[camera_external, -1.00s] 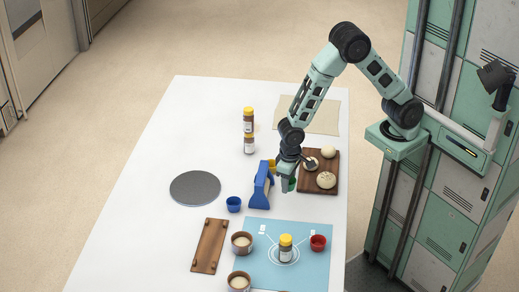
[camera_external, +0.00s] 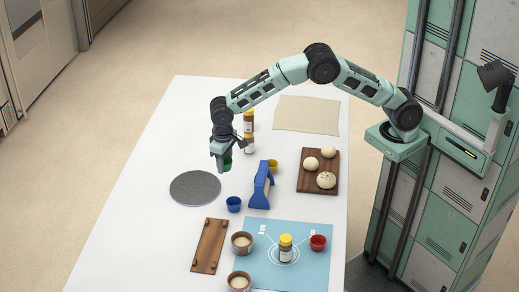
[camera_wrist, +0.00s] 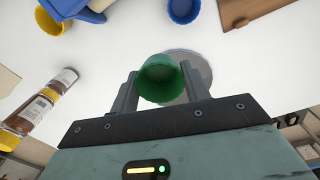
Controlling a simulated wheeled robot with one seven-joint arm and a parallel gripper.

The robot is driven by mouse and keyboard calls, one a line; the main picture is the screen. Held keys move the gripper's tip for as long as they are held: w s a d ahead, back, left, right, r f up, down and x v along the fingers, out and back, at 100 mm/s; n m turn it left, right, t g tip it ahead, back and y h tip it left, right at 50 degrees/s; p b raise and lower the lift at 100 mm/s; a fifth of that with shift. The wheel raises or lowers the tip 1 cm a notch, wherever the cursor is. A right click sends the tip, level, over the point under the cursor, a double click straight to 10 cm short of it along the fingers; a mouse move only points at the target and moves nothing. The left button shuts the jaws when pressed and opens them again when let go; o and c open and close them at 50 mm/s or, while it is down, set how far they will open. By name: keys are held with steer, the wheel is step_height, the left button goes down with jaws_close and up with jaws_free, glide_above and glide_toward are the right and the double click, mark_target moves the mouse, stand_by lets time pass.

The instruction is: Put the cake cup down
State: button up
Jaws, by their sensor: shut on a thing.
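A green cake cup is held between the two fingers of my gripper (camera_external: 222,165). The cup (camera_wrist: 161,78) shows clearly in the wrist view, its open mouth toward the camera. In the external view only a bit of its green side (camera_external: 228,162) shows beside the fingers. My gripper is shut on it above the white table, near the round grey disc (camera_external: 195,188). Part of the disc also shows behind the cup in the wrist view (camera_wrist: 203,66). I cannot tell the exact height of the cup over the table.
A blue cup (camera_external: 234,204), a blue stand (camera_external: 261,186) and a yellow cup (camera_external: 272,166) are to the right. Stacked jars (camera_external: 249,143) stand close behind. A wooden board (camera_external: 332,159) holds buns. A blue mat (camera_external: 305,272) bears a jar and a red cup (camera_external: 318,243).

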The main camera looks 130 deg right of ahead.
steer(key=m+b, duration=0.1)
steer(key=b, duration=0.2)
glide_above(199, 183)
steer(key=f, duration=0.2)
steer(key=shift+d+f+p, duration=0.15)
steer(key=shift+f+p, duration=0.45)
steer(key=shift+f, duration=4.3)
steer(key=shift+f, duration=0.1)
steer(key=o, duration=0.9)
steer(key=shift+o, duration=0.2)
